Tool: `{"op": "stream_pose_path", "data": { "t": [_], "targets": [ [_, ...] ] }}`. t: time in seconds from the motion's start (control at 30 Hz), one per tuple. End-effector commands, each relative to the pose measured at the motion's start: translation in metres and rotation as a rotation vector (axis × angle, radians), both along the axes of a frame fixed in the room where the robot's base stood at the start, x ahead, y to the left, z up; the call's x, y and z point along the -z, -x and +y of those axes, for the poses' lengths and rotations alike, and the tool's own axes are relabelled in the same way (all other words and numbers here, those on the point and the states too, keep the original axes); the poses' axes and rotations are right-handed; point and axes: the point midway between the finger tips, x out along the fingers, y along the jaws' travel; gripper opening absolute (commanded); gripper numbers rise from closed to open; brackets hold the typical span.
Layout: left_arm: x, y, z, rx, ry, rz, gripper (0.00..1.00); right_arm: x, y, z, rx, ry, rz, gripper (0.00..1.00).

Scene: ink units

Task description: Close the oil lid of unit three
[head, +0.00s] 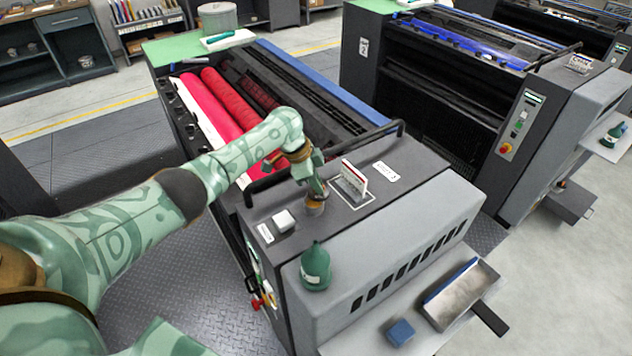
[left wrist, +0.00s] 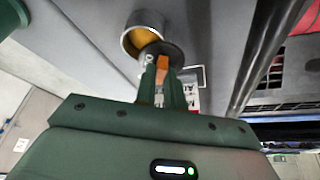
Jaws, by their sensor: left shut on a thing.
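Unit three is the grey machine with a white label plate (head: 386,171) on its top, in the middle of the head view. Its oil cup (left wrist: 143,36) shows in the left wrist view as a round metal rim with amber inside; the mouth is partly uncovered. A dark round lid (left wrist: 168,54) sits at the near edge of the mouth, tilted and covering only part of it. My left gripper (head: 314,194) is above the cup, its fingers shut on the lid; they also show in the left wrist view (left wrist: 161,80). My right gripper is not in view.
A green oil can (head: 315,268) stands in front. A black rail (head: 330,155) runs behind. A tray (head: 460,298) and blue block (head: 400,332) lie on the front shelf.

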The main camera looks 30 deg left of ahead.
Motion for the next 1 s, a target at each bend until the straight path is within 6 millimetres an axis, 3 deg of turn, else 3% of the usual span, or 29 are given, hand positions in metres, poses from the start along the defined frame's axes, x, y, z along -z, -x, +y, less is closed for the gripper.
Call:
{"op": "stream_pose_path", "data": {
  "t": [0.7,1.0],
  "targets": [
    [0.002,0.016,-0.003,0.672,0.002,0.000,0.00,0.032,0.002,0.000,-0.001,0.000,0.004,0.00],
    [0.002,0.020,-0.001,0.884,0.001,0.000,0.00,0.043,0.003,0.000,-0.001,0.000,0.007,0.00]
  ]
}}
